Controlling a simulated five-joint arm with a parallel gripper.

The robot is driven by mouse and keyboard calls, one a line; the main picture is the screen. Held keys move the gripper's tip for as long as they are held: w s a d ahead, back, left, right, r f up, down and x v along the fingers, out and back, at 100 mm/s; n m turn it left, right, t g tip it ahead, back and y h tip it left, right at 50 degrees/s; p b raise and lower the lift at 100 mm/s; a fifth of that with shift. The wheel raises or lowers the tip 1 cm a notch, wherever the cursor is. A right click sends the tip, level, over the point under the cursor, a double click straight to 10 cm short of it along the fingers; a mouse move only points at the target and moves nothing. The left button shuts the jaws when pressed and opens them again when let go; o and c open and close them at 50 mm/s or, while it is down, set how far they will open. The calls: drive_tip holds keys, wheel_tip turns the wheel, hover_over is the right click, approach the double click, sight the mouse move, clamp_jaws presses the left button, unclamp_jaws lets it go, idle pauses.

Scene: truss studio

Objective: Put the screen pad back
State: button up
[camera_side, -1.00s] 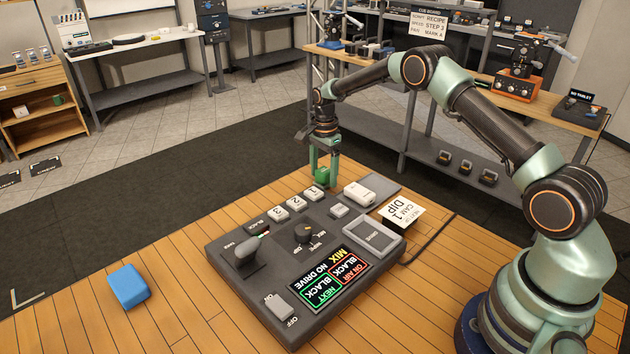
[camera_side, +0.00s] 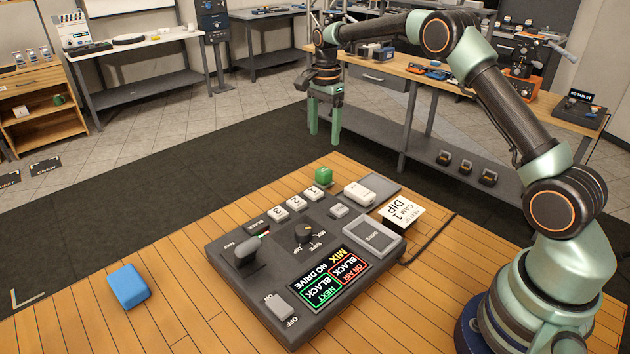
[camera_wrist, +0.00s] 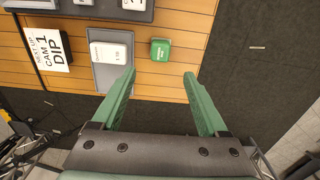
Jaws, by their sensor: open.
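I cannot tell for certain which thing is the screen pad. A small green block (camera_side: 323,174) stands on the wooden table near its far edge, beyond the console; the wrist view shows it (camera_wrist: 160,50) on the wood, apart from the grey plate. A blue block (camera_side: 128,286) lies on the table at the left. My gripper (camera_side: 324,137) is open and empty, raised above and beyond the green block. In the wrist view its fingers (camera_wrist: 159,75) are spread, with the green block ahead of the gap.
The dark console (camera_side: 225,262) has a lever, knob, numbered keys and a lit display. Bare wood (camera_side: 190,315) is clear at the left front.

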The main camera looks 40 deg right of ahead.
drive_tip(key=s+a+r+n+t, duration=0.3)
drive_tip(key=s+a+r+n, duration=0.3)
drive_tip(key=s+r+n, duration=0.45)
drive_tip(key=s+a+n+t, duration=0.2)
drive_tip(key=s+a+n, duration=0.2)
drive_tip(key=s, duration=1.1)
drive_tip(key=n, duration=0.3)
drive_tip(key=shift+s+a+r+t, duration=0.15)
drive_tip(key=shift+a+r+t, duration=0.05)
drive_tip(key=shift+r+t, duration=0.1)
drive_tip(key=shift+c, duration=0.3)
